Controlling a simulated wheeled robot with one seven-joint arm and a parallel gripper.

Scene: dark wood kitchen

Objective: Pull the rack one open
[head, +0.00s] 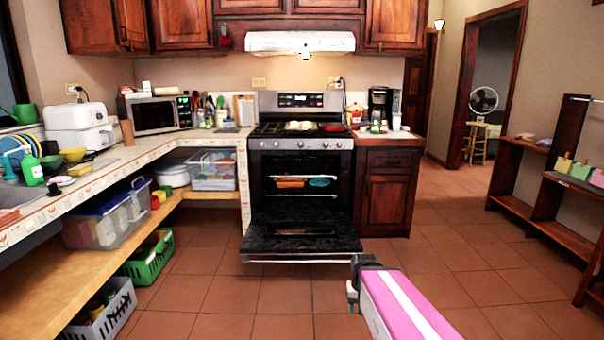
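The oven (300,120) stands against the back wall with its door (300,232) folded down flat. Inside the dark cavity, a thin upper rack (305,177) runs across, and an orange-brown item (290,183) and a teal round item (319,183) show at its level. A lower rack (300,196) shows just below. Both racks look pushed in. Which one is rack one I cannot tell. My gripper (353,294) is in the lower middle, in front of the door and apart from it and the racks. Its fingers are too small and dark to read.
A counter (120,165) with a wooden shelf (90,265) below runs along the left. A wooden cabinet (388,190) stands right of the oven. The tiled floor (440,265) is clear.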

